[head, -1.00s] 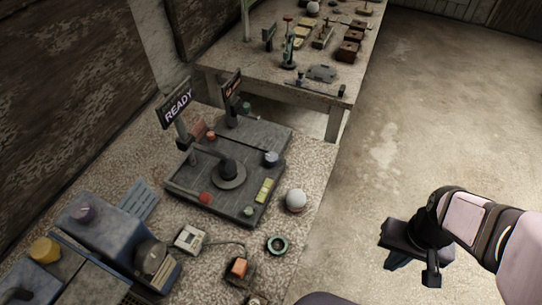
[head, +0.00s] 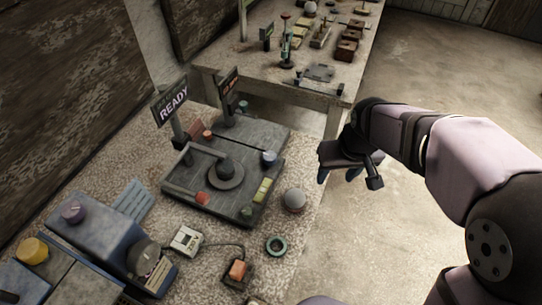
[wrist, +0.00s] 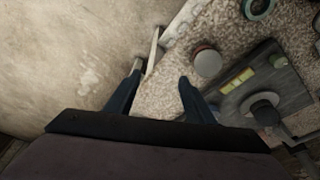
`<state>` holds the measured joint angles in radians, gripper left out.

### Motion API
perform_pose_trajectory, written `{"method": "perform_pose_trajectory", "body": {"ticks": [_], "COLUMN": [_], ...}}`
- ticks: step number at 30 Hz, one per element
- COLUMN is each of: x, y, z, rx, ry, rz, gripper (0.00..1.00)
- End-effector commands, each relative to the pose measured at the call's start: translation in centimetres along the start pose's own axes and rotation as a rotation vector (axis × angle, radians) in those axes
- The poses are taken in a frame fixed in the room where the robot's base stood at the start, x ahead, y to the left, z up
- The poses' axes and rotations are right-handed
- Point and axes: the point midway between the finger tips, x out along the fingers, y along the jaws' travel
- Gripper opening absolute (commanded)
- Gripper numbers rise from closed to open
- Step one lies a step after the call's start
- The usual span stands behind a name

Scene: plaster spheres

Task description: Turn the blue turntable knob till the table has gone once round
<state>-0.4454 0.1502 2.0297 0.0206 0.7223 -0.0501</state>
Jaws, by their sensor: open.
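The blue knob (head: 270,158) stands on the right corner of a dark square base. The round turntable disc (head: 240,181) with a black hub (head: 225,166) sits in the middle of that base.
A red button (head: 202,198), green button (head: 246,213) and yellow strip (head: 263,190) sit on the base. A sign (head: 171,105) reads READY. A green ring (head: 276,245) lies in front. Open floor is at the right.

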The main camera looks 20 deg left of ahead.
Motion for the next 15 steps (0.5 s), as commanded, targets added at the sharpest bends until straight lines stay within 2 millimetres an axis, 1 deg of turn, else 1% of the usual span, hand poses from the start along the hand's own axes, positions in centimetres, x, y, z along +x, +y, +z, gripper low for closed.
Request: {"method": "perform_pose_trajectory", "body": {"ticks": [1,2,3,6,7,10,12,15], "x": [0.5,0.5,0.5,0.4,0.3,0.2,0.0,0.0], "y": [-2.6,-4.0,-5.7,-9.6,-10.6,-12.9,-13.8,-14.2], "z": [-2.1,-3.2,-4.5,-7.0,-7.5,-8.7,-9.1,-9.2], "rx": [-0.063,-0.094,-0.132,-0.21,-0.228,-0.27,-0.285,-0.293], "ry": [0.027,0.043,0.063,0.105,0.114,0.138,0.147,0.152], "rz": [-0.016,-0.024,-0.035,-0.06,-0.066,-0.082,-0.087,-0.09], "gripper": [0.49,0.49,0.49,0.49,0.49,0.49,0.49,0.49]}}
